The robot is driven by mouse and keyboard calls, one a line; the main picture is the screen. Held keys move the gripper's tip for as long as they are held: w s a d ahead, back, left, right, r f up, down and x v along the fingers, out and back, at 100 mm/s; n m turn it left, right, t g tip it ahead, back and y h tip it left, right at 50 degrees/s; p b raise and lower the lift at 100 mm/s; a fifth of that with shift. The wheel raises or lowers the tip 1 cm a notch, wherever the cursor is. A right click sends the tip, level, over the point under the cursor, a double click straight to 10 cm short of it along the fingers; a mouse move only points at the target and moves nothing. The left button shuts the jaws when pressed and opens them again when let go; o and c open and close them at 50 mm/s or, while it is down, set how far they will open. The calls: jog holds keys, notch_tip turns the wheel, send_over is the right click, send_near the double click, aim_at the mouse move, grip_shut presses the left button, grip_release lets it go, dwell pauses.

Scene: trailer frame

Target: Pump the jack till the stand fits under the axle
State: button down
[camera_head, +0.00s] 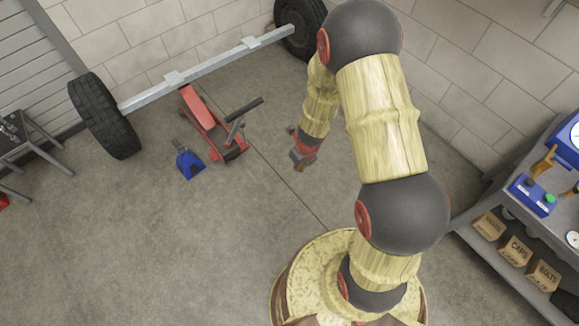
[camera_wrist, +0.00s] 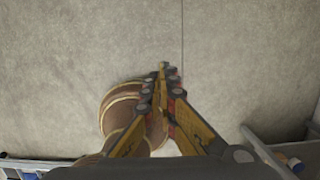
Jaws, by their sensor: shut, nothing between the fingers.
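A red floor jack (camera_head: 205,115) stands on the floor with its front end under the grey axle beam (camera_head: 215,67). Its dark handle (camera_head: 243,110) points up and to the right. A blue jack stand (camera_head: 189,162) stands on the floor left of the jack's rear end, apart from it and in front of the axle. My gripper (camera_head: 301,165) is to the right of the jack, clear of it, above bare floor. In the wrist view my gripper (camera_wrist: 163,70) has its fingers together with nothing between them. The contact under the axle is too small to judge.
Black tyres sit at the axle's left end (camera_head: 104,115) and right end (camera_head: 300,27). A grey shelf unit (camera_head: 490,250) with labelled boxes stands at the right. A stool (camera_head: 30,140) stands at the left. The floor between jack and my base is clear.

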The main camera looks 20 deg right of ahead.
jog(key=w+a+f+b, duration=0.1)
jog(key=w+f+b, duration=0.2)
jog(key=w+f, duration=0.2)
jog(key=shift+a+f+b, duration=0.35)
jog(key=shift+f, duration=1.1)
